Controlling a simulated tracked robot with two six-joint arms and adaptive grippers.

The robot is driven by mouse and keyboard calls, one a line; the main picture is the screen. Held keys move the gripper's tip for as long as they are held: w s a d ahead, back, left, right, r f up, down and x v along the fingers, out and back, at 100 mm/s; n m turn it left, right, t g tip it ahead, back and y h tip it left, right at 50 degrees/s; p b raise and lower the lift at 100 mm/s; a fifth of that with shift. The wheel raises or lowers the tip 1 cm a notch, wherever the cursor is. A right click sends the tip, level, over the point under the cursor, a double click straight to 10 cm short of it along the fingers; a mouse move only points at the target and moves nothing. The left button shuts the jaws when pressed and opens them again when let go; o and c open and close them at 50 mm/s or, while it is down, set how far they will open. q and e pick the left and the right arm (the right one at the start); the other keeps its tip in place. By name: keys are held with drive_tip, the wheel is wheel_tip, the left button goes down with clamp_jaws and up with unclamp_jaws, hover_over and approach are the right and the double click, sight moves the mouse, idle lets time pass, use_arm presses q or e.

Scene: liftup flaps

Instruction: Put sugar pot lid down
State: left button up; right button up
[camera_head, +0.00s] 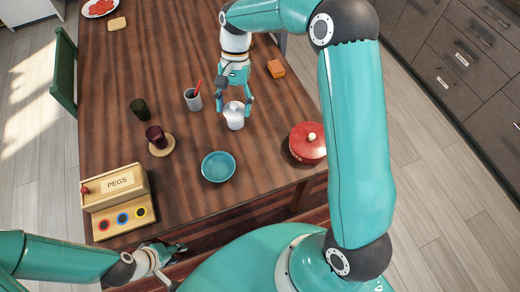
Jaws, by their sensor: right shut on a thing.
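The white sugar pot (234,122) stands upright on the wooden table in the head view. Its pale lid (234,108) is at the pot's mouth; I cannot tell whether it rests on the rim or is just above it. My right gripper (235,103) points down over the pot, shut on the lid, with its teal fingers on either side. My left gripper (180,266) is low in the view, near the table's front edge, with its fingers apart and nothing between them.
A grey cup with a red item (193,99) stands just left of the pot. A teal bowl (218,166) is in front, and a red lidded pot (308,143) is to the right. Dark glasses (140,109) and a pegs box (116,188) are at left. The table's far middle is mostly clear.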

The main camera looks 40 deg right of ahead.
sight(256, 146)
drive_tip(key=s+d+r+m+t+h+b, duration=0.1)
drive_tip(key=s+d+m+t+b, duration=0.2)
drive_tip(key=m, duration=0.7)
drive_tip(key=s+d+r+m+t+b, duration=0.15)
drive_tip(key=m+t+b, duration=0.25)
drive_tip(key=m, duration=0.6)
drive_tip(key=f, duration=0.6)
drive_tip(key=f+b, duration=0.1)
drive_tip(key=f, duration=1.2)
drive_tip(key=shift+s+d+f+b, duration=0.1)
drive_tip(key=shift+s+f+b, duration=0.2)
drive_tip(key=shift+s, duration=0.1)
drive_tip(key=o, duration=1)
drive_tip(key=p+v, duration=0.1)
drive_tip(key=v, duration=1.1)
